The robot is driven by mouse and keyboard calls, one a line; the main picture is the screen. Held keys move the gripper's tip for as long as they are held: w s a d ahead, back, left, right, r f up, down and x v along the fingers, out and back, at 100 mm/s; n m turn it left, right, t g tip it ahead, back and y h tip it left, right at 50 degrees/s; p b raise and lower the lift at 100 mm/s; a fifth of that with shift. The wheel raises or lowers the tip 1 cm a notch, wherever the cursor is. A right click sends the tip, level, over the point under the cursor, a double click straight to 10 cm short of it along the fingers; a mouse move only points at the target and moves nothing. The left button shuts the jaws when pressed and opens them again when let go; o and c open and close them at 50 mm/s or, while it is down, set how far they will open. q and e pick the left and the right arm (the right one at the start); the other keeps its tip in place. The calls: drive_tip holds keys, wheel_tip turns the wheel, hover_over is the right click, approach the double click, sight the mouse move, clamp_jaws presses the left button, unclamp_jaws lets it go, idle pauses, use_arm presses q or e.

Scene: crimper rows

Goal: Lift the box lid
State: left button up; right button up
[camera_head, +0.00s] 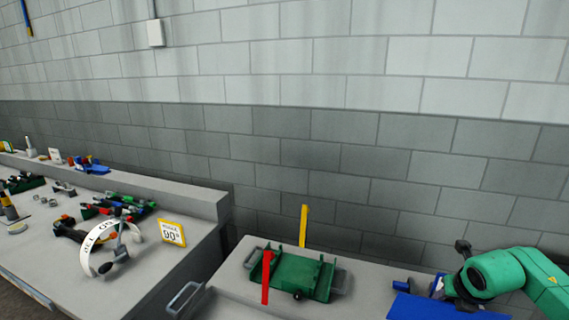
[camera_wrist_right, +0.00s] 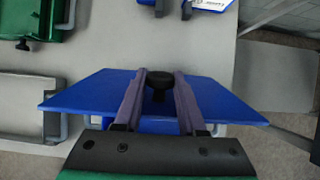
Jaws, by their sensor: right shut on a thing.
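A flat blue lid (camera_head: 435,309) is at the lower right of the head view, partly cut off by the frame edge. In the right wrist view the lid (camera_wrist_right: 85,95) spreads out under my fingers, with a black knob (camera_wrist_right: 158,84) on top. My right gripper (camera_head: 466,298) is at the lid, and its purple fingers (camera_wrist_right: 160,92) close around the knob from both sides. The box is mostly hidden; bits of blue and white show below the lid's near edge. I cannot tell whether lid and box touch. My left gripper is not in view.
A green tray-like fixture (camera_head: 308,277) with grey handles stands left of the lid, beside a red post (camera_head: 266,276) and a yellow post (camera_head: 303,226). A blue piece with a white label (camera_wrist_right: 208,4) lies beyond the lid. Tools crowd the left bench.

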drive_tip(key=shift+w+d, duration=0.25)
drive_tip(key=shift+w, duration=0.6)
drive_tip(key=shift+w+d+f+b, duration=0.15)
drive_tip(key=shift+w+d, duration=0.1)
drive_tip(key=shift+w, duration=0.5)
drive_tip(key=shift+w+d+f+b, duration=0.1)
drive_tip(key=shift+w+d, duration=0.2)
drive_tip(key=shift+w, duration=0.4)
drive_tip(key=shift+w+d+f+b, duration=0.15)
drive_tip(key=shift+w+d, duration=0.1)
drive_tip(key=shift+w, duration=0.5)
drive_tip(key=o, duration=1)
